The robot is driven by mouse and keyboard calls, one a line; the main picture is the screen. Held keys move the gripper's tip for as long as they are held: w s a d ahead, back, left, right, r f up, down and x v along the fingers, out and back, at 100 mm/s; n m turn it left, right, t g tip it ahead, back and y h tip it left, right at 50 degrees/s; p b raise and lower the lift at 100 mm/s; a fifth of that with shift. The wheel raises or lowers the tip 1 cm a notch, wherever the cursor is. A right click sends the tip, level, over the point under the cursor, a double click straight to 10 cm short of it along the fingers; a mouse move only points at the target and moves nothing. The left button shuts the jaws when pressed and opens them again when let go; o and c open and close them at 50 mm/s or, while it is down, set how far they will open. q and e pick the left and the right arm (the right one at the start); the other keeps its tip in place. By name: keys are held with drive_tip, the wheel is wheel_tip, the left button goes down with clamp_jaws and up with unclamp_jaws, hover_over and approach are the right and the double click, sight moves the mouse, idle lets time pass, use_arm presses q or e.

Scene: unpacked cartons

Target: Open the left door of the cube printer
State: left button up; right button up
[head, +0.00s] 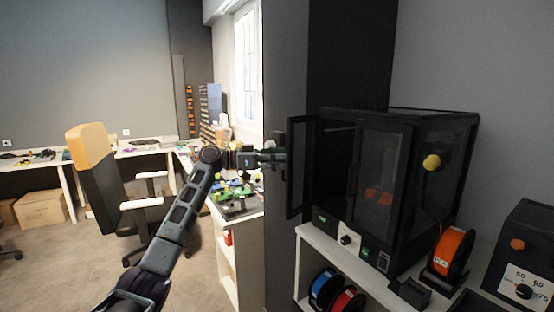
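The cube printer (455,130) is a black box-shaped machine with dark see-through panels, standing on a white shelf unit at the right. Its left door (301,192) stands swung out from the front, showing the dark interior. Its right door (383,190) looks closed. My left gripper (282,160) is at the outer side of the left door, close to its free edge. Its fingers are dark and merge with the dark wall and door, so I cannot tell their opening or whether they touch the door. My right gripper is not in view.
The white shelf unit (338,252) holds blue (324,287) and red (346,300) spools below. An orange spool (452,250) and a black device with a dial (527,255) stand right. An office chair (100,185) and a cluttered bench (240,207) are left, with open floor between.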

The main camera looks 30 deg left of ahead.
use_arm(q)
drive_tip(key=shift+c, duration=0.2)
drive_tip(key=shift+s+a, duration=0.1)
drive_tip(key=shift+a, duration=0.2)
drive_tip(key=shift+c, duration=1)
drive_tip(key=shift+v, duration=0.9)
drive_tip(key=shift+c, duration=0.2)
drive_tip(key=v, duration=0.9)
drive_tip(key=shift+s+a, duration=0.2)
drive_tip(key=shift+a, duration=0.05)
